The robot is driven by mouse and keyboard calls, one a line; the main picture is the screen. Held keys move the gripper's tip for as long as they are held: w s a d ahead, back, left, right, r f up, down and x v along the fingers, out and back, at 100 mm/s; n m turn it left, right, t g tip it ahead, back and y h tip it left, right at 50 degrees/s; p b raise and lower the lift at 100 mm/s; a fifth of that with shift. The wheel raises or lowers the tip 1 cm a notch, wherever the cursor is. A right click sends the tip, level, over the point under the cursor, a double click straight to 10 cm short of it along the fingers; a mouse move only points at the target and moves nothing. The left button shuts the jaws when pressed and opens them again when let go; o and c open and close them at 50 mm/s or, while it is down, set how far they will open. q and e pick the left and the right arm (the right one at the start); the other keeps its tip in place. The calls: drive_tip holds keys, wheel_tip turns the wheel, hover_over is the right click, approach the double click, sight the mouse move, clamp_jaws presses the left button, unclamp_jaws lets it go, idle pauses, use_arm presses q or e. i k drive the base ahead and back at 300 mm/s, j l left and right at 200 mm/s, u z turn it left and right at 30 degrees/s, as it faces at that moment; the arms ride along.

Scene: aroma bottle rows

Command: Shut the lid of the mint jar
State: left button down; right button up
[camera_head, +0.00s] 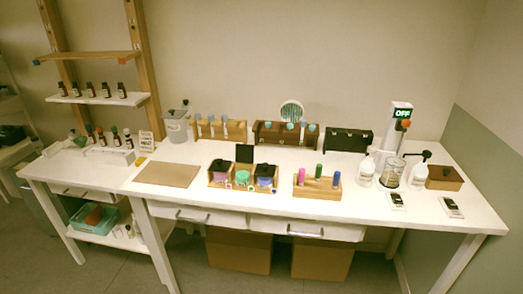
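A wooden tray (229,186) on the white table holds three jars side by side. The middle jar (242,177) shows mint-green, and a black square lid (244,153) stands upright behind it, so it appears open. I take this as the mint jar, though any label is too small to read. Neither of my grippers is in view.
A brown mat (167,174) lies left of the tray, and a wooden rack with coloured tubes (317,190) stands to its right. Two racks (221,136) (285,141) and a black box (345,139) stand behind. The table's front edge runs close below the tray.

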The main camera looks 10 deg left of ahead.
sight(244, 153)
drive_tip(key=i+j, duration=0.15)
drive_tip(key=j, duration=0.25)
drive_tip(key=i+j+z, duration=0.1)
drive_tip(key=j, duration=0.35)
drive_tip(key=i+j, duration=0.15)
drive_tip(key=j, duration=0.25)
drive_tip(key=i+j+z, duration=0.1)
drive_tip(key=j, duration=0.35)
drive_tip(key=i+j, duration=0.1)
drive_tip(key=j, duration=0.3)
drive_tip(key=i+j+z, duration=0.1)
drive_tip(key=j, duration=0.35)
